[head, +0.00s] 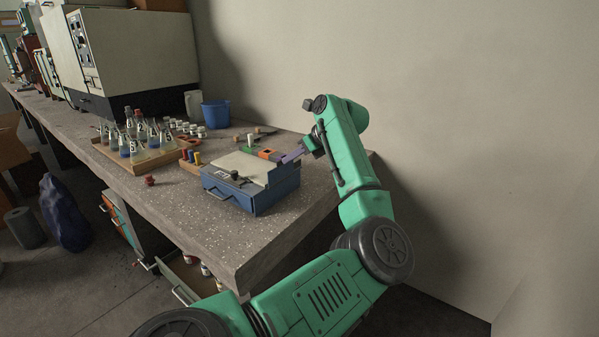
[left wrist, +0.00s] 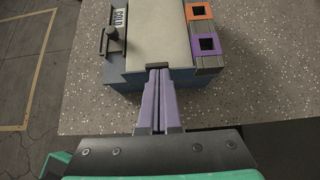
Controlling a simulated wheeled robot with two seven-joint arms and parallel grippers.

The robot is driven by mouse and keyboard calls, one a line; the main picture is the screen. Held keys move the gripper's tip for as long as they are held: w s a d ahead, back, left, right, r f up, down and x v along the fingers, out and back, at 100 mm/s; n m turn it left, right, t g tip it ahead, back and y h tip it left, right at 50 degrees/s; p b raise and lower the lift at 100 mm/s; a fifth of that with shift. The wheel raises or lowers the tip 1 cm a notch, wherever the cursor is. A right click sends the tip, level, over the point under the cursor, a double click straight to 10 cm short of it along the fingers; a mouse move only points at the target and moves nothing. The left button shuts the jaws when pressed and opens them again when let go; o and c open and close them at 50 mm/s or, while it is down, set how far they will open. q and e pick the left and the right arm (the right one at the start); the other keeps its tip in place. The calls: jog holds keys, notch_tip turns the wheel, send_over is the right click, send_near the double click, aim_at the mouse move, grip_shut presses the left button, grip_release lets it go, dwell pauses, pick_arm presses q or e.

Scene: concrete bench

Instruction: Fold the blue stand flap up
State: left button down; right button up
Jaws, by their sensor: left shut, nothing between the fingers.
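A blue box (head: 244,198) with a cream top (head: 238,166) sits near the bench's right end. It also shows in the left wrist view, where its cream top (left wrist: 158,35) and a dark handle beside a lettered label (left wrist: 119,18) are seen. A blue panel (head: 284,178) runs along the box's right side; I cannot tell if it is the stand flap. My left gripper (head: 289,157) has purple fingers and is shut and empty. In the left wrist view its fingertips (left wrist: 158,73) are at the box's near edge; I cannot tell whether they touch. My right gripper is not in view.
Orange (left wrist: 198,10) and purple (left wrist: 207,44) square sockets adjoin the box. Small coloured bottles (head: 190,157), a wooden tray (head: 137,168) of flasks and a red knob (head: 149,180) stand to its left. A blue bucket (head: 216,114) is behind. Bench in front is clear.

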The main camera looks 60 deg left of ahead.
pick_arm(q)
jog(key=p+v, duration=0.1)
jog(key=v, duration=1.3)
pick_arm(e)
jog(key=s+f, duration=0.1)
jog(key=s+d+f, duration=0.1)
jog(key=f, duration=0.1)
pick_arm(q)
jog(key=shift+w+f, duration=0.1)
jog(key=shift+f, duration=0.05)
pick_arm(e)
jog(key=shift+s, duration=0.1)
